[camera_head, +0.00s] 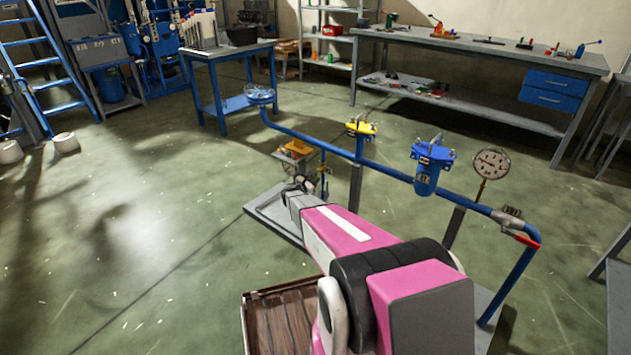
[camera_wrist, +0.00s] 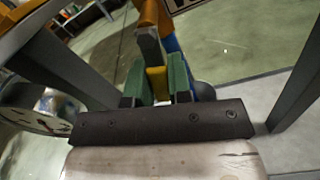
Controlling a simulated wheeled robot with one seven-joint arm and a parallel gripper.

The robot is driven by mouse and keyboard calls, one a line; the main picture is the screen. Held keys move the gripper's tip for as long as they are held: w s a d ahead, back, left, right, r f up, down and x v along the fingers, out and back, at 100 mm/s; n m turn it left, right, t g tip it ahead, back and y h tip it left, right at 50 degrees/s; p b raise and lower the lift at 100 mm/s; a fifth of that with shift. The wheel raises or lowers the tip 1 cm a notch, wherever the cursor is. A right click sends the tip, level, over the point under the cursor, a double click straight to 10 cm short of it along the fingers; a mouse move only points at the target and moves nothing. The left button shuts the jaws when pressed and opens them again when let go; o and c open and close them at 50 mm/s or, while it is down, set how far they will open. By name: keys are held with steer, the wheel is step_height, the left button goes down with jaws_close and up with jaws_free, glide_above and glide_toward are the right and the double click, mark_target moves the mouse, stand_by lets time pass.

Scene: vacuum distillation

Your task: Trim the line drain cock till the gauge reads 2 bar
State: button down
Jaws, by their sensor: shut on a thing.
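The pressure gauge (camera_head: 490,164) has a round white dial and stands on a brass stem on the blue line at right in the head view. Its reading is too small to tell. In the wrist view, my gripper (camera_wrist: 158,82) has green fingertips closed on a narrow yellow part (camera_wrist: 157,84), apparently the drain cock's handle. A dark and orange part (camera_wrist: 150,22) rises just beyond it. A round white dial (camera_wrist: 30,120) shows partly at the left edge of the wrist view.
The blue pipe (camera_head: 390,170) carries a yellow-topped fitting (camera_head: 361,128), a blue filter pot (camera_head: 428,170), a red-handled valve (camera_head: 527,241) and a handwheel (camera_head: 260,94). Grey posts support it. A wooden crate (camera_head: 262,325) lies beside my arm. Open floor (camera_head: 150,230) is at left.

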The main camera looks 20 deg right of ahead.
steer(key=shift+w+a+r+m, duration=0.3)
steer(key=shift+w+r+m, duration=0.1)
steer(key=shift+m, duration=1.25)
steer(key=shift+w+a+r+m, duration=0.25)
steer(key=shift+w+r+m, duration=0.15)
steer(key=shift+m, duration=1.3)
steer(key=shift+w+a+r+m, duration=0.3)
steer(key=shift+w+r+m, duration=0.1)
steer(key=shift+m, duration=1.25)
steer(key=c, duration=1)
jaws_free()
steer(key=shift+c, duration=0.2)
steer(key=v, duration=1)
steer(key=shift+s+a, duration=0.2)
steer(key=shift+a, duration=0.15)
